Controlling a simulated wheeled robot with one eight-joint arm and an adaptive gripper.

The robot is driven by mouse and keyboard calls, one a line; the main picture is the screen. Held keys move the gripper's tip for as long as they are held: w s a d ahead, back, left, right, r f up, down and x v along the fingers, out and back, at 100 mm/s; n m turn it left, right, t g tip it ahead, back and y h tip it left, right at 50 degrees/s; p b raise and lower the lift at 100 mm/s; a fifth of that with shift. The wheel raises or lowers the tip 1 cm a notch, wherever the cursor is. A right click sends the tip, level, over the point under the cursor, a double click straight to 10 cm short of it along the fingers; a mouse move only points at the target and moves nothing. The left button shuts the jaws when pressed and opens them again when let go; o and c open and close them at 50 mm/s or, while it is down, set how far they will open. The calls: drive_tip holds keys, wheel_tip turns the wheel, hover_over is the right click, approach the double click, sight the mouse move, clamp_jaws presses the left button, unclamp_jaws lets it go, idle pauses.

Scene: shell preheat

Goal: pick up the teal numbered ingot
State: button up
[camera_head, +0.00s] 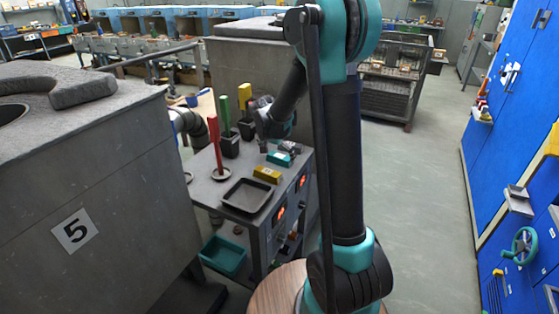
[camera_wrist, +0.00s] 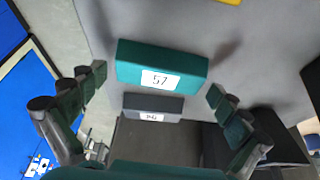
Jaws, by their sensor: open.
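The teal ingot (camera_wrist: 160,62) bears a white label reading 57 and lies on the grey worktop in the wrist view. In the head view the teal ingot (camera_head: 279,158) lies at the far right part of the small grey bench. My gripper (camera_wrist: 155,92) is open, with one finger at each side of the picture and the ingot framed between and beyond them. The fingers do not appear to touch it. A dark grey labelled ingot (camera_wrist: 152,108) sits beside the teal one, nearer the gripper's palm; its label is hard to read.
A yellow ingot (camera_head: 267,174) and a dark tray (camera_head: 247,195) lie on the bench (camera_head: 215,192). A red upright bar (camera_head: 214,140) and a green one (camera_head: 223,113) stand to the left. A teal bin (camera_head: 223,256) is below. Blue cabinets (camera_head: 515,110) line the right.

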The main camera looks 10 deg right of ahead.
drive_tip(key=shift+c, duration=0.5)
drive_tip(key=c, duration=1.2)
drive_tip(key=shift+r, duration=0.15)
drive_tip(key=shift+c, duration=0.2)
